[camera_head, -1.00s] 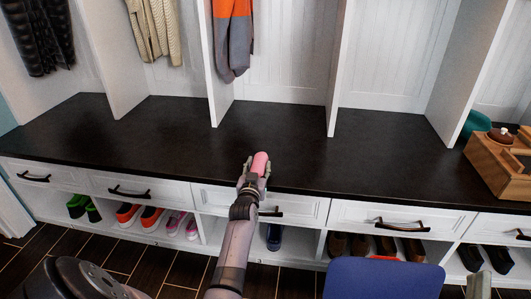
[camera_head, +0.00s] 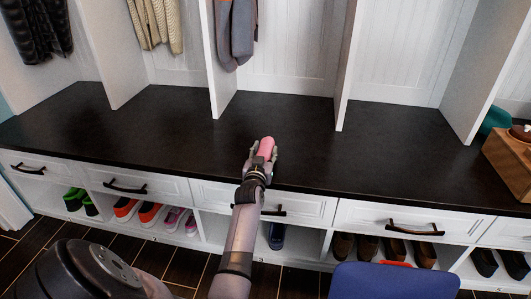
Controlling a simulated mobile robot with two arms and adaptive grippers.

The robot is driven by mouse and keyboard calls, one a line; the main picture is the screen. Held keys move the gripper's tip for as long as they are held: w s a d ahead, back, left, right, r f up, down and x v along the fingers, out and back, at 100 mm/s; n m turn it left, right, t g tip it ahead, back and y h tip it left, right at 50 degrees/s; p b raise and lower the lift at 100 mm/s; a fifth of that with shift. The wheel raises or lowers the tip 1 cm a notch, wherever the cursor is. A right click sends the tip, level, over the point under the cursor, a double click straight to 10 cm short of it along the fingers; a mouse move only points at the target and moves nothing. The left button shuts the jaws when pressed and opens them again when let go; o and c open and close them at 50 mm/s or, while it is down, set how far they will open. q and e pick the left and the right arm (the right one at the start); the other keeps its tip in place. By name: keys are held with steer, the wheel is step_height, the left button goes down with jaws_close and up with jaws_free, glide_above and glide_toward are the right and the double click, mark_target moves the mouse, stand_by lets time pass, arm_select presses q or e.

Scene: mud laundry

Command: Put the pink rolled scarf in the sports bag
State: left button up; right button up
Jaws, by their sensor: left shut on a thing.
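The pink rolled scarf (camera_head: 266,146) is in the grip of my left gripper (camera_head: 262,155), near the front edge of the dark bench top. My left gripper is shut on it, and the scarf's pink end shows beyond the fingers. I cannot tell whether the scarf touches the bench. My right gripper is not in view. No sports bag can be made out for certain; a blue fabric-like thing (camera_head: 392,283) shows at the bottom right, cut off by the frame.
The dark bench top (camera_head: 160,125) is clear to the left and right. White dividers (camera_head: 222,60) rise behind it, with hanging clothes (camera_head: 236,30). A wooden box (camera_head: 508,165) stands at the right end. Drawers with black handles (camera_head: 124,188) and shoe cubbies lie below.

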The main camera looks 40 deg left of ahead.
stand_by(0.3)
arm_select(q)
steer(key=o, duration=0.7)
steer(key=shift+f, duration=0.15)
steer(key=o, duration=0.5)
